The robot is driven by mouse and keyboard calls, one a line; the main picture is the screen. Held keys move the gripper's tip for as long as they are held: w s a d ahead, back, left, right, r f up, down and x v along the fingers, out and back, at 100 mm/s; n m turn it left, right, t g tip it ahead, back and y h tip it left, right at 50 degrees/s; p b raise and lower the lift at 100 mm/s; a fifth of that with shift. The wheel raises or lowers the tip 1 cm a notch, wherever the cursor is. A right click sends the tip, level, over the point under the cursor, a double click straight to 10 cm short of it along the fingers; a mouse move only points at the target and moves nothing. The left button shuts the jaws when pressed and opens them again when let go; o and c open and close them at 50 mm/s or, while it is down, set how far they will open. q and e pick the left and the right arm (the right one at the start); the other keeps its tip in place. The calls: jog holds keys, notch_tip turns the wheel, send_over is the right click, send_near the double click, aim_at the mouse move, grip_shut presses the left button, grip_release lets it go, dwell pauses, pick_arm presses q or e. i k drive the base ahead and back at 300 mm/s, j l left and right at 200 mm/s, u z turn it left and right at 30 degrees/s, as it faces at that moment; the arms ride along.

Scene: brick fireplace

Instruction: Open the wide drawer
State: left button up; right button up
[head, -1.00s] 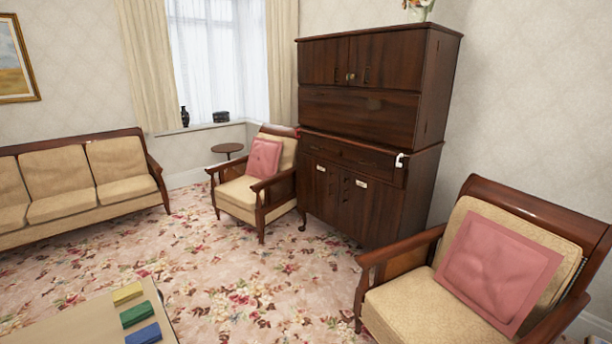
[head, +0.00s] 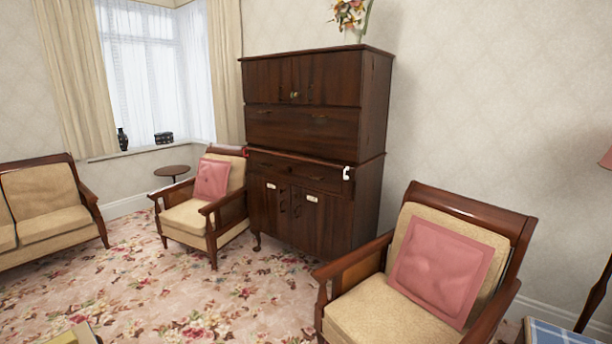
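A tall dark wooden cabinet (head: 312,150) stands against the back wall in the head view. Its middle carries a wide panel (head: 300,131) that looks like a drawer or flap front, flush with the body. Below it is a shallow drawer front (head: 298,171), which looks shut. A small white hook-shaped object (head: 346,173) sits at its right end and a small red one (head: 244,151) near its left end. Upper doors and lower doors appear closed. Neither of my grippers shows in this view.
An armchair with a pink cushion (head: 211,181) stands by the cabinet's left front. Another armchair (head: 420,262) stands at the front right. A sofa (head: 42,207) is at left and a small round table (head: 172,171) behind. Patterned carpet (head: 235,290) lies open between them.

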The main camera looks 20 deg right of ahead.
aim_at(329, 178)
jog(key=i+z, duration=0.15)
jog(key=z, duration=0.35)
jog(key=i+z, duration=0.15)
jog(key=z, duration=0.3)
jog(key=i+j+z, duration=0.1)
jog(key=z, duration=0.4)
